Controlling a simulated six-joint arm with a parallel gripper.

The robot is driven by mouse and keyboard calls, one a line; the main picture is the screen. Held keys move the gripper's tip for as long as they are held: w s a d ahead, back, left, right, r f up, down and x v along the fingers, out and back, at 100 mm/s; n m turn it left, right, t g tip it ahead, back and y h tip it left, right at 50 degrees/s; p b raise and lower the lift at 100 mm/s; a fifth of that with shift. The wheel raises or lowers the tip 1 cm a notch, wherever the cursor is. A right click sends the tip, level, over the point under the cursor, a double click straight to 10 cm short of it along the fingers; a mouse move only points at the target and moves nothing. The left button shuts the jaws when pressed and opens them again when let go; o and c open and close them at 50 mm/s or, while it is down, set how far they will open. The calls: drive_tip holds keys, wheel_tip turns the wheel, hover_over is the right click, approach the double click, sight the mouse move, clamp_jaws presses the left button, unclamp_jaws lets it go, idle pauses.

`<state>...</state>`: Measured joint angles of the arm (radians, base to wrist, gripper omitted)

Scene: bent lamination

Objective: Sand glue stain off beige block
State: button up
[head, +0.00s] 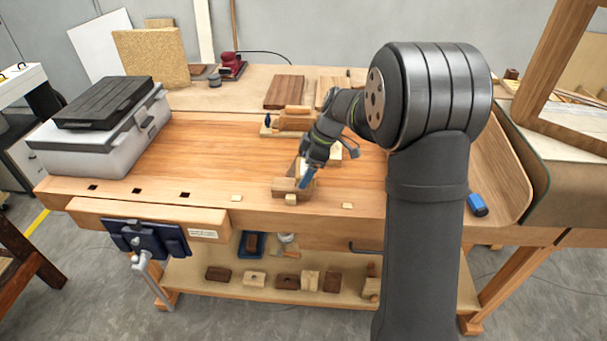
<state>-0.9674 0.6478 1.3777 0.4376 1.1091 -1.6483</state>
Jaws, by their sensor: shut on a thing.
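My gripper (308,171) is at the middle front of the workbench, pointing down. It is shut on a narrow blue piece, which reaches down beside a light wooden block (283,186). I cannot tell whether the blue piece touches the wood. A small beige block (291,199) sits at the front of this wooden block. The gripper and arm hide part of the wood behind them. The glue stain is too small to make out from here.
Small beige pieces (236,198) and (347,206) lie along the bench's front edge. A grey toolbox (95,138) stands at left, a blue block (477,205) at right. Wooden parts (293,119) and a red sander (231,65) lie behind. The bench's left middle is clear.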

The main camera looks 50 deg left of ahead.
drive_tip(key=shift+r, duration=2.45)
drive_tip(key=w+d+r+m+t+y, duration=0.1)
drive_tip(key=w+d+r+m+t, duration=0.1)
drive_tip(key=w+d+r+m, duration=0.35)
drive_tip(key=w+d+r+m+t+y, duration=0.1)
drive_tip(key=w+d+r+m+t, duration=0.1)
drive_tip(key=w+d+m, duration=0.5)
drive_tip(key=w+d+f+m+t, duration=0.1)
drive_tip(key=w+d+f, duration=0.3)
drive_tip(key=d, duration=0.4)
drive_tip(key=w+d+f+m+t+h, duration=0.1)
drive_tip(key=w+d+f+m, duration=0.3)
drive_tip(key=d, duration=0.4)
drive_tip(key=w+d+f+m+t+h, duration=0.1)
drive_tip(key=w+d+f+m, duration=0.2)
drive_tip(key=w+d, duration=0.3)
drive_tip(key=shift+d+f, duration=0.2)
drive_tip(key=shift+d, duration=0.5)
drive_tip(key=shift+d+f, duration=0.2)
drive_tip(key=shift+d, duration=0.5)
drive_tip(key=d+f+m+t+h, duration=0.1)
drive_tip(key=d+f+m+h, duration=0.1)
drive_tip(key=d+f+m, duration=0.5)
drive_tip(key=shift+w+d+f+h, duration=0.35)
drive_tip(key=shift+d+f, duration=2.15)
drive_tip(key=shift+d, duration=1.65)
